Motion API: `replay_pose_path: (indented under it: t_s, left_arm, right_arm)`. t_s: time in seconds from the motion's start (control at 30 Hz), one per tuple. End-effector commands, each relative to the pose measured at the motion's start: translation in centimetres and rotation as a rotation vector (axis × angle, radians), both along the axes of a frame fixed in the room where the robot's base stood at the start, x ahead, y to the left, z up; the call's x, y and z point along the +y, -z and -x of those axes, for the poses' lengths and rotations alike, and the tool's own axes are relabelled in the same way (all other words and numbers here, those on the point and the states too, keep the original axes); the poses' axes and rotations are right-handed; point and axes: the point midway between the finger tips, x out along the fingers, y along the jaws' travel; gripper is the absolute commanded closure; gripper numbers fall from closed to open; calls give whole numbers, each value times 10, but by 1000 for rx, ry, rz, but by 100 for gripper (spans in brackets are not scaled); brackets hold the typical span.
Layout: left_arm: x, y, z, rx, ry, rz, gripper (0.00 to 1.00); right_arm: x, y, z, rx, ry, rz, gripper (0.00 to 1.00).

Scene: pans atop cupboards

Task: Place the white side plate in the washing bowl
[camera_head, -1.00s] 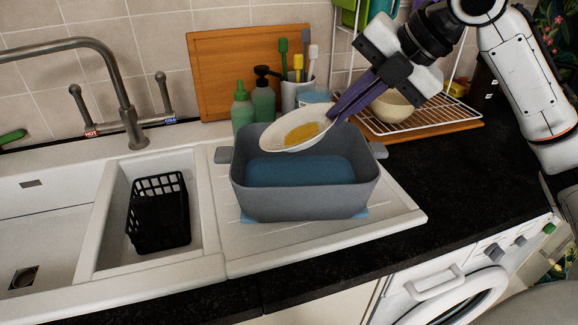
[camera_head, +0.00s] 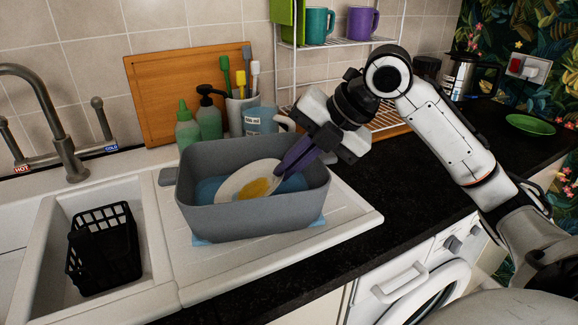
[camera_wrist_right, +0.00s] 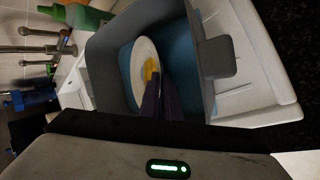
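The white side plate (camera_head: 247,183) with a yellow stain is tilted inside the grey washing bowl (camera_head: 250,215), below its rim and over the blue water. My right gripper (camera_head: 290,168) has its purple fingers at the plate's right edge and looks shut on it. In the right wrist view the fingers (camera_wrist_right: 160,95) meet the edge of the plate (camera_wrist_right: 143,70), inside the washing bowl (camera_wrist_right: 103,60). Whether the plate touches the bowl's floor is hidden. My left gripper is not in view.
The bowl stands on the white drainer (camera_head: 340,215) beside a sink holding a black basket (camera_head: 105,245). Green bottles (camera_head: 188,127), a brush pot (camera_head: 238,112) and a measuring jug (camera_head: 260,120) stand behind it. A green plate (camera_head: 530,124) lies far right.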

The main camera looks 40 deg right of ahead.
Motion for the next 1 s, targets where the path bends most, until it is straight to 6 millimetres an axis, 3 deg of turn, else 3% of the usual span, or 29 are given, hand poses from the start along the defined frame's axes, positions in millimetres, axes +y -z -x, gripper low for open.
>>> replay_pose_path:
  t_s: [0.1, 0.23, 0.63, 1.0]
  left_arm:
    - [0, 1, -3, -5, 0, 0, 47]
    - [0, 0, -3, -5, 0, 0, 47]
    - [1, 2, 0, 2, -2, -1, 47]
    - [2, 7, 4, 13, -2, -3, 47]
  right_arm:
    - [0, 3, 0, -1, 0, 0, 100]
    - [0, 3, 0, 0, 0, 0, 77]
    - [-2, -5, 2, -1, 1, 1, 77]
    - [-22, -63, 42, -2, 3, 3, 77]
